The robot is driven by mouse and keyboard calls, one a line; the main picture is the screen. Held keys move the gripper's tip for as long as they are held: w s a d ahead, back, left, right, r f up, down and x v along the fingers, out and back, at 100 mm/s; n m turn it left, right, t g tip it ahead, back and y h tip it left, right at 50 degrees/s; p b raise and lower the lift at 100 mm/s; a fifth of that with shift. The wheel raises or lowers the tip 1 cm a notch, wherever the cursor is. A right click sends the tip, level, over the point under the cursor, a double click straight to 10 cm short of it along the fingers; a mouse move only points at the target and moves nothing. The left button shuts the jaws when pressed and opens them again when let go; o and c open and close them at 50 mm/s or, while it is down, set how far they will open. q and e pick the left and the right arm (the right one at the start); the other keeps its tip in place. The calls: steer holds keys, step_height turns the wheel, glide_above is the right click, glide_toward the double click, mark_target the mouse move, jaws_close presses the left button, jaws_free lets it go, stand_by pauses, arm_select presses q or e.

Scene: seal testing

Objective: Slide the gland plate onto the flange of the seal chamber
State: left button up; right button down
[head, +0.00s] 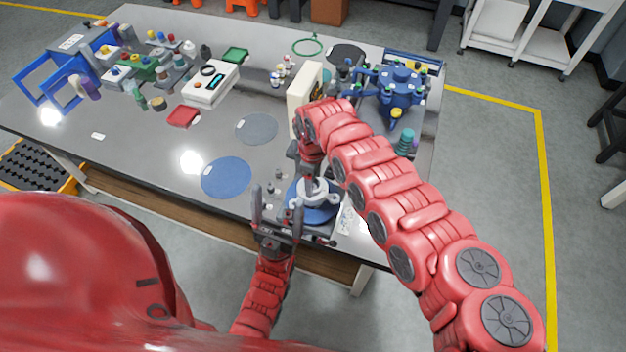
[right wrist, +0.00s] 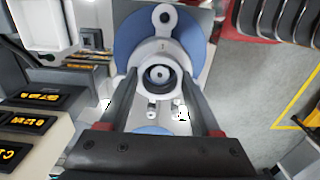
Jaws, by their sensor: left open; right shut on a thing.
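The gland plate (right wrist: 142,58) is a pale grey ring with a holed ear, seen in the right wrist view between my right fingers (right wrist: 160,82). My right gripper is shut on it. A dark round shaft end shows in its central hole. The blue flange of the seal chamber (right wrist: 127,38) lies behind the plate. In the head view the plate (head: 305,192) is over the blue seal chamber (head: 322,216) at the table's front edge; whether it touches the flange I cannot tell. My left gripper (head: 276,210) is open and empty, just left of the chamber.
A cream box (head: 303,88) stands behind the chamber. A blue machine (head: 395,88) is at the back right. A blue disc (head: 227,177) and a grey disc (head: 257,128) lie left on the table, with bare tabletop around them.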

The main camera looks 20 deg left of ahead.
steer(key=shift+f, duration=0.3)
steer(key=shift+f+b, duration=0.55)
steer(key=shift+b, duration=0.3)
steer(key=shift+f+b, duration=0.75)
steer(key=shift+b, duration=0.1)
stand_by(1.0)
jaws_free()
steer(key=shift+r, duration=0.1)
step_height(320, 180, up, 9)
steer(key=p, duration=0.6)
